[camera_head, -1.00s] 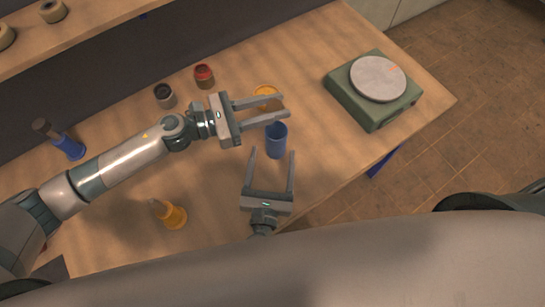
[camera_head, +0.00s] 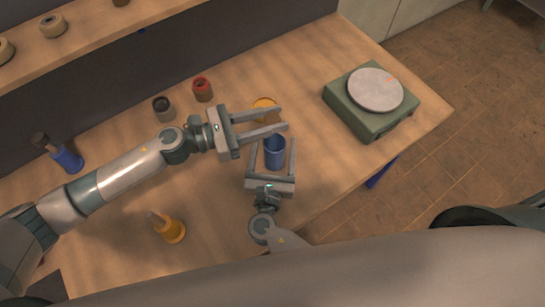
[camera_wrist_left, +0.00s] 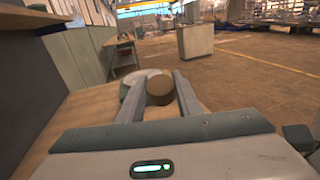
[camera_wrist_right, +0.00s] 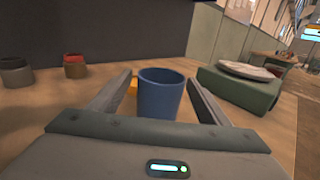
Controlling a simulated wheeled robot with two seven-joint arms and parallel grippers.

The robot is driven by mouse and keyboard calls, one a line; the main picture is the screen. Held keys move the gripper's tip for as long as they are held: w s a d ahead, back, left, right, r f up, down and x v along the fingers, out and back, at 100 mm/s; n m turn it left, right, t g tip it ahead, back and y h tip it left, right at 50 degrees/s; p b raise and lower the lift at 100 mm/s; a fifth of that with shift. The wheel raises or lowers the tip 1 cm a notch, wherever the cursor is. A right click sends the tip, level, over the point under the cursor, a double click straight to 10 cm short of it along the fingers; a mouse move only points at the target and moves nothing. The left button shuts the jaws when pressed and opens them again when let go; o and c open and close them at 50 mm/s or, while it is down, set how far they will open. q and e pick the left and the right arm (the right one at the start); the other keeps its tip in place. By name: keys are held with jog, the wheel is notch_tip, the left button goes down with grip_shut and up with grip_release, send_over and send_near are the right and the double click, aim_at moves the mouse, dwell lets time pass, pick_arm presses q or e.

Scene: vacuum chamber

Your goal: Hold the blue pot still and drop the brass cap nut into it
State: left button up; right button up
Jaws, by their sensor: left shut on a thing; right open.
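The blue pot (camera_head: 275,154) stands upright on the table. My right gripper (camera_head: 273,141) is open, with one finger on each side of the pot; in the right wrist view (camera_wrist_right: 160,95) the pot shows between the fingers, with a gap at each side. My left gripper (camera_head: 284,118) is above and behind the pot in the head view. It is shut on the brass cap nut, a round brown piece (camera_wrist_left: 160,88) between its fingertips in the left wrist view. The nut is hard to make out in the head view.
A yellow item (camera_head: 265,104) lies just behind the pot. A green scale (camera_head: 362,118) with a round plate stands at right. A red-topped jar (camera_head: 202,90), a grey jar (camera_head: 163,108), a blue-based tool (camera_head: 68,160) and a yellow-based tool (camera_head: 168,228) stand at left.

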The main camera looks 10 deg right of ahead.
aim_at(275, 137)
jog(key=shift+x, duration=1.95)
jog(key=c, duration=1.2)
pick_arm(q)
jog(key=shift+d+f+m+g+y, duration=0.1)
jog(key=shift+d+m+g+y, duration=0.4)
jog(key=shift+m+g, duration=0.55)
jog(key=g, duration=0.1)
jog(key=f+m+g+y, duration=0.1)
jog(key=g, duration=0.1)
jog(key=shift+s+d, duration=0.1)
jog(key=shift+d, duration=0.3)
jog(key=shift+w+a+f+m+g+y, duration=0.1)
jog(key=shift+a+f+m+g+y, duration=0.2)
jog(key=shift+f+m+g+y, duration=0.5)
jog(key=shift+w+a+f+m+g+y, duration=0.1)
jog(key=shift+a+f+m+g+y, duration=0.2)
jog(key=shift+f+m+g+y, duration=0.45)
